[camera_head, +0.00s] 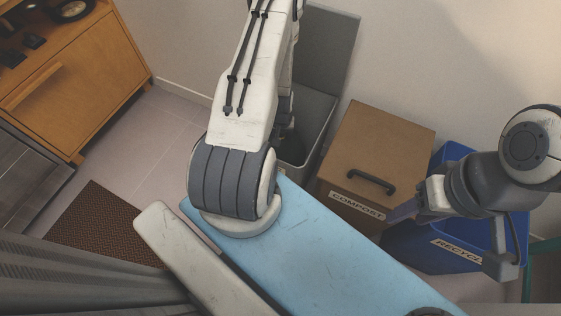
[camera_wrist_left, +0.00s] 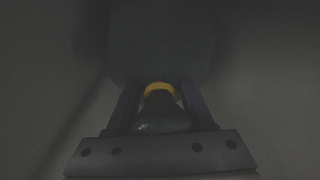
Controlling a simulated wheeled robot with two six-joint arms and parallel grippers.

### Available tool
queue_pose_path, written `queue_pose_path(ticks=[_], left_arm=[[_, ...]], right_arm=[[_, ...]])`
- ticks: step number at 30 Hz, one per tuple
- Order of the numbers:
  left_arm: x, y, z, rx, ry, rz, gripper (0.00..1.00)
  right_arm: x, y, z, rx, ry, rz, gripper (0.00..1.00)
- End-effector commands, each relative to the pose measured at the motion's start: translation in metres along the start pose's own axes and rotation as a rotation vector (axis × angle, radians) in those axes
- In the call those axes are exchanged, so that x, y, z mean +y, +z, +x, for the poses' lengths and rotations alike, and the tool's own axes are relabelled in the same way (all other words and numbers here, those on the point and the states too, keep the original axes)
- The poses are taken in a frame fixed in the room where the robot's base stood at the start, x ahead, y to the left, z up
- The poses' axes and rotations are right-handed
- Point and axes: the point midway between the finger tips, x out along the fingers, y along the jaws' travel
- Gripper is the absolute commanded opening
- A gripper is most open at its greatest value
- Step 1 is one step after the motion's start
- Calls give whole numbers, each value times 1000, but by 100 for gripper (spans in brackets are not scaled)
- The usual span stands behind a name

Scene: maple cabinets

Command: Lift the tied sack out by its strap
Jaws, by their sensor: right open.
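A grey bin (camera_head: 318,112) with its lid (camera_head: 329,45) raised stands behind my left arm, which reaches over it. In the head view, my left gripper is hidden by its own arm. In the dim left wrist view, a dark sack (camera_wrist_left: 160,45) has a yellow tie (camera_wrist_left: 159,88) around its gathered neck. My left gripper (camera_wrist_left: 160,95) has its fingers apart on either side of the neck; contact is too dark to make out. My right gripper (camera_head: 402,211) is open and empty, in front of the compost and recycling bins.
A brown compost box (camera_head: 375,145) with a black handle and a blue recycling bin (camera_head: 447,245) stand to the right along the wall. A wooden cabinet (camera_head: 75,75) is at left. Tiled floor (camera_head: 140,125) and a brown mat (camera_head: 100,225) lie between.

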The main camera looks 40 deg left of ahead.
Motion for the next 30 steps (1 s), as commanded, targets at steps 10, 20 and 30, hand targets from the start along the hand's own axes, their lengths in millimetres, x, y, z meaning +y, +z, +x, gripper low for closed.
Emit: queue_pose_path(ticks=[10,20,30], left_arm=[[0,0,0,-1,0,0,0],[0,0,0,-1,0,0,0],[0,0,0,-1,0,0,0]], right_arm=[[0,0,0,0,0,0,50],[0,0,0,0,0,0,50],[0,0,0,0,0,0,50]])
